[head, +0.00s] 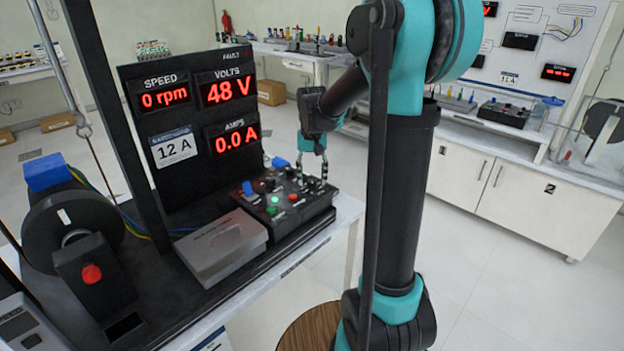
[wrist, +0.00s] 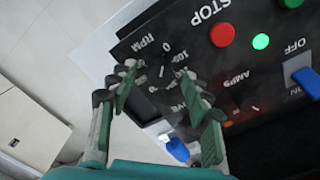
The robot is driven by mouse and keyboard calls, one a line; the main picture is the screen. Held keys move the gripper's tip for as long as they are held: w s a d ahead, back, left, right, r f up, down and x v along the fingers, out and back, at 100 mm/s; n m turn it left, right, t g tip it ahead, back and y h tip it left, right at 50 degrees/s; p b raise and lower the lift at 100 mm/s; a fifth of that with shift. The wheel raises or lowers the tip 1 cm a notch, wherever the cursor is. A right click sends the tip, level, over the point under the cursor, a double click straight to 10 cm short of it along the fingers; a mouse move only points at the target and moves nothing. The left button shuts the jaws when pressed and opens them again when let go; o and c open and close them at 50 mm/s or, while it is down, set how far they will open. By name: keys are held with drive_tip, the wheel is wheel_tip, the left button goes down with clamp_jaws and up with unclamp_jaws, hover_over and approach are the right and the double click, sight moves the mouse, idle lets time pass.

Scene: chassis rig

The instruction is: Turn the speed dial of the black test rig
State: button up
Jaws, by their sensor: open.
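The black test rig's control box (head: 272,212) sits at the right of the rig's base. In the wrist view, the dial marked RPM (wrist: 163,72) with its 0 and 100 scale lies between the two fingertips, dark and partly hard to make out. My gripper (head: 312,174) points down over the box's far right end. It also shows in the wrist view (wrist: 160,78), open, with a green-padded finger on each side of the dial. I cannot tell whether a finger touches it. The speed display (head: 164,97) reads 0 rpm.
A red STOP button (wrist: 222,35), a green light (wrist: 261,41), a blue OFF/ON switch (wrist: 303,82) and an AMPS dial (wrist: 247,103) share the panel. A grey box (head: 222,246) stands beside the control box. Open floor lies to the right.

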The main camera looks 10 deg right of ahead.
drive_tip(key=shift+f, duration=0.35)
drive_tip(key=shift+c, duration=0.4)
clamp_jaws()
